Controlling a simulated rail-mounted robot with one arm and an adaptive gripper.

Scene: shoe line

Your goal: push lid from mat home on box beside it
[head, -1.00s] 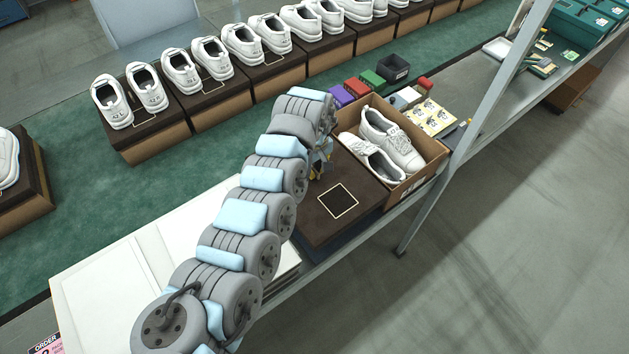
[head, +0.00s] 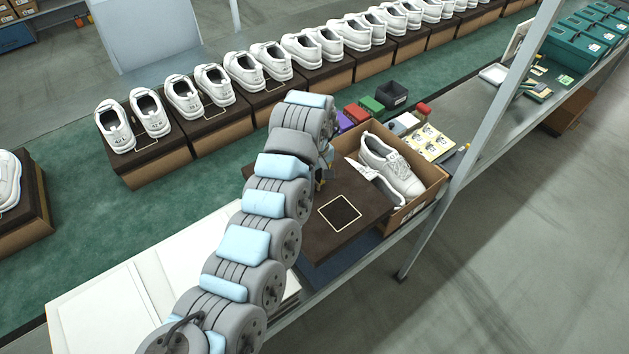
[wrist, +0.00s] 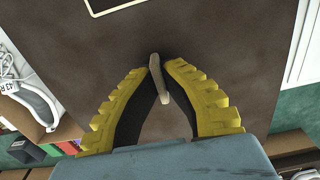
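The dark brown lid (head: 370,196), with a pale-outlined black square on top, is above the blue mat (head: 338,262) and its right part overlaps the open box (head: 433,178). White shoes (head: 390,165) lie in the box, partly hidden by the lid. My gripper (head: 322,182) is at the lid's far left part, mostly hidden by my arm. In the wrist view, the yellow fingers of my gripper (wrist: 157,72) close around a small pale tab (wrist: 158,80) standing up from the lid (wrist: 220,45).
Small coloured boxes (head: 370,104) and a black bin (head: 393,95) stand behind the box. A slanted grey post (head: 480,130) rises close to its right. White panels (head: 110,300) lie at the left. Shoes on dark boxes (head: 215,90) line the green belt.

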